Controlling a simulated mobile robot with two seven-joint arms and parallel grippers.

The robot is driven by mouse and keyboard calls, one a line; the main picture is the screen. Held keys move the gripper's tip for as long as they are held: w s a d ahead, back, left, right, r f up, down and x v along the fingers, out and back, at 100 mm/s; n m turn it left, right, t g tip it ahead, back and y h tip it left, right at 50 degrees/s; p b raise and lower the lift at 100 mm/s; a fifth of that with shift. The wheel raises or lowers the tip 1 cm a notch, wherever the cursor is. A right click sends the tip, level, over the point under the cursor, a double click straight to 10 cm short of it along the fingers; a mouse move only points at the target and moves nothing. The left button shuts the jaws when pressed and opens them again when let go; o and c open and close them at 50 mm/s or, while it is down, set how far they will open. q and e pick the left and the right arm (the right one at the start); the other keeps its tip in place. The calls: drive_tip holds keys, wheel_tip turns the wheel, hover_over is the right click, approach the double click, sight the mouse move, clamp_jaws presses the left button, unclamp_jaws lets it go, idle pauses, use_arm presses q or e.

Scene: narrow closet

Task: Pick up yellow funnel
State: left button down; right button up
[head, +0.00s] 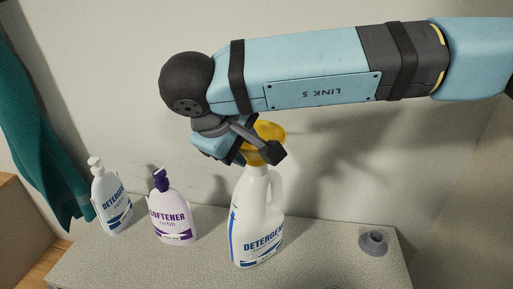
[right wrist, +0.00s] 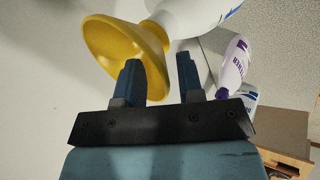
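The yellow funnel (head: 267,131) sits on the mouth of a large white detergent bottle (head: 257,215), wide end up. In the right wrist view the funnel (right wrist: 120,50) shows at the upper left, its narrow end toward the bottle (right wrist: 190,14). My right gripper (head: 256,153) is at the funnel, in front of it in the head view and hiding its lower part. In the right wrist view its two fingers (right wrist: 158,72) are apart, with the left one overlapping the funnel's edge. I cannot tell whether they touch it. My left gripper is not in view.
A purple-capped softener bottle (head: 171,212) and a smaller white detergent bottle (head: 111,198) stand to the left on the speckled surface (head: 190,262). A grey cap-like piece (head: 373,243) lies at the right. A teal cloth (head: 45,150) hangs at the left. A wall stands close behind.

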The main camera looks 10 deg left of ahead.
drive_tip(key=shift+a, duration=0.1)
drive_tip(key=shift+c, duration=0.5)
clamp_jaws()
drive_tip(key=shift+s+r, duration=0.1)
